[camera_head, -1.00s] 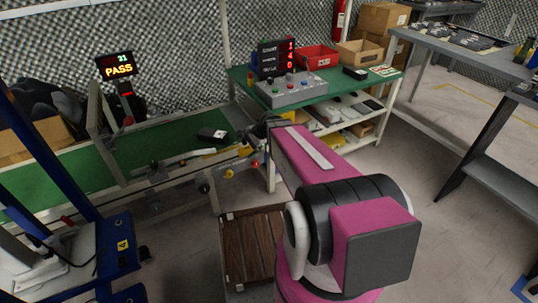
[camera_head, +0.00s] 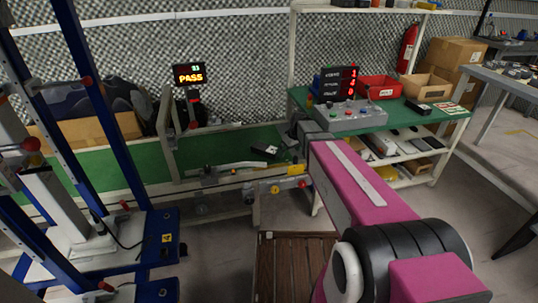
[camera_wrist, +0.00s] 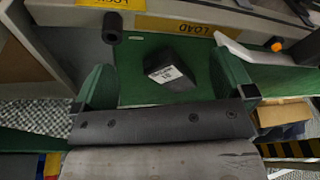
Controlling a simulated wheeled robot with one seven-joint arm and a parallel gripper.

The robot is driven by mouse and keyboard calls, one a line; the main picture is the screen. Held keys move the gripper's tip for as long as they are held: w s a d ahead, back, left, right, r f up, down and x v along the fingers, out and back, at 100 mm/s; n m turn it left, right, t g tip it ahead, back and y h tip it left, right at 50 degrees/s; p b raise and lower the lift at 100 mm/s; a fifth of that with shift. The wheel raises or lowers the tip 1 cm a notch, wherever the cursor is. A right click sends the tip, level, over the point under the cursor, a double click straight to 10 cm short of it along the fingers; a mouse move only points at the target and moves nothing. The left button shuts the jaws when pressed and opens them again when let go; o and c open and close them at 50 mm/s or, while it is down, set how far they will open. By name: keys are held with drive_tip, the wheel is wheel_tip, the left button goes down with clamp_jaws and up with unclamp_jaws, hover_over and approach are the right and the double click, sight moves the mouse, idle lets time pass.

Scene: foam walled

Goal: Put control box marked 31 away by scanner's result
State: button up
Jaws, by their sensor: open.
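A black control box (camera_head: 265,151) with a white label lies on the green conveyor belt. The label is too small to read surely. It also shows in the wrist view (camera_wrist: 178,72), label toward the camera. The scanner's display (camera_head: 189,75) reads PASS in yellow, with a small number above that looks like 31. My gripper (camera_wrist: 165,80) is open and empty; its two fingers stand left and right of the box in the wrist view. I cannot tell how far above the box they are. In the head view my gripper (camera_head: 300,140) is just right of the box, partly hidden.
A green bench right of the belt holds a grey button panel (camera_head: 350,116), a counter display (camera_head: 340,83), a red bin (camera_head: 381,88), a cardboard bin (camera_head: 420,86) and a black box (camera_head: 417,107). A brown slatted pallet (camera_head: 293,267) lies below. Blue-framed equipment (camera_head: 158,240) stands left.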

sight(266, 147)
drive_tip(key=w+a+n, duration=0.1)
drive_tip(key=w+a, duration=0.2)
drive_tip(key=w+a+r+n+y, duration=0.1)
drive_tip(key=w+a+n, duration=0.1)
drive_tip(key=w, duration=0.1)
drive_tip(key=w+a+n, duration=0.1)
drive_tip(key=w+a, duration=0.2)
drive_tip(key=w, duration=0.1)
drive_tip(key=shift+a+r+t, duration=0.3)
drive_tip(key=shift+r+t, duration=0.05)
drive_tip(key=shift+t, duration=0.05)
drive_tip(key=shift+y, duration=0.3)
drive_tip(key=x, duration=0.5)
drive_tip(key=shift+f, duration=0.25)
drive_tip(key=shift+x, duration=2.6)
drive_tip(key=shift+w+d, duration=0.1)
drive_tip(key=shift+d, duration=0.1)
drive_tip(key=c, duration=1.2)
drive_tip(key=shift+c, duration=0.5)
drive_tip(key=shift+r, duration=0.15)
